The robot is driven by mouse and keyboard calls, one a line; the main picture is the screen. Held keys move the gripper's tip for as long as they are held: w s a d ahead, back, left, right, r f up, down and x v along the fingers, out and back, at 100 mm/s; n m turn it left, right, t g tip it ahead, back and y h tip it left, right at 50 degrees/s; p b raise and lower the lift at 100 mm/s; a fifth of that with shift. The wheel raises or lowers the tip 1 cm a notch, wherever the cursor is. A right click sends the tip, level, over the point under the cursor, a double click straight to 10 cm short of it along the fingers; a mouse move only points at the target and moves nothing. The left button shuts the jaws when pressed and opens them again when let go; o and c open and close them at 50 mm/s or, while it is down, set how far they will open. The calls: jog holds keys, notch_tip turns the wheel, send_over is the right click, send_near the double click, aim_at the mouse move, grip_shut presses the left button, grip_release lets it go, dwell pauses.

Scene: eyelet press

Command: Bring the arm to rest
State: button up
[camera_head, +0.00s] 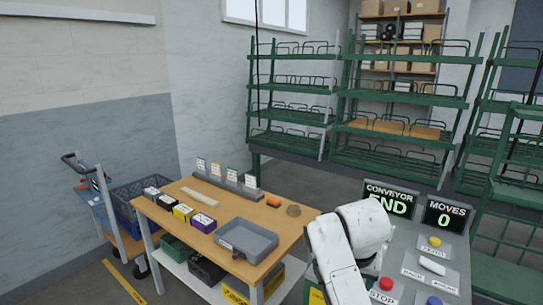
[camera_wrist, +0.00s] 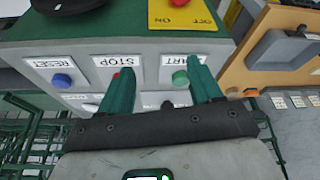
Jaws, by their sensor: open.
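My white arm (camera_head: 350,245) rises at the lower middle of the head view, in front of the left part of the control panel. My gripper is not visible in that view. In the wrist view my gripper (camera_wrist: 161,82) is open, with two green fingers apart and nothing between them. The fingers point toward a panel that appears upside down. It has a blue RESET button (camera_wrist: 62,81), a red STOP button (camera_wrist: 115,76) partly behind the left finger, and a green START button (camera_wrist: 180,78) beside the right finger. Whether the fingers touch the panel cannot be told.
A wooden table (camera_head: 284,237) left of my arm holds a grey tray (camera_head: 247,240) and small boxes. The CONVEYOR END screen (camera_head: 390,200) and MOVES 0 screen (camera_head: 446,215) stand on the panel. A cart (camera_head: 125,235) stands far left; green racks (camera_head: 400,110) stand behind.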

jog(key=s+d+f+n+g+y, duration=0.1)
jog(key=s+d+f, duration=0.1)
jog(key=s+f, duration=0.65)
jog(key=s+d+f+n, duration=0.1)
jog(key=s+d+f, duration=0.2)
jog(key=s+f, duration=0.6)
jog(key=s+d+f+n, duration=0.1)
jog(key=s+d, duration=0.1)
jog(key=s, duration=1)
jog(key=s+d+f+n+g, duration=0.1)
jog(key=s+d, duration=0.1)
jog(key=s, duration=1)
jog(key=shift+f+g, duration=0.3)
jog(key=shift+f, duration=0.05)
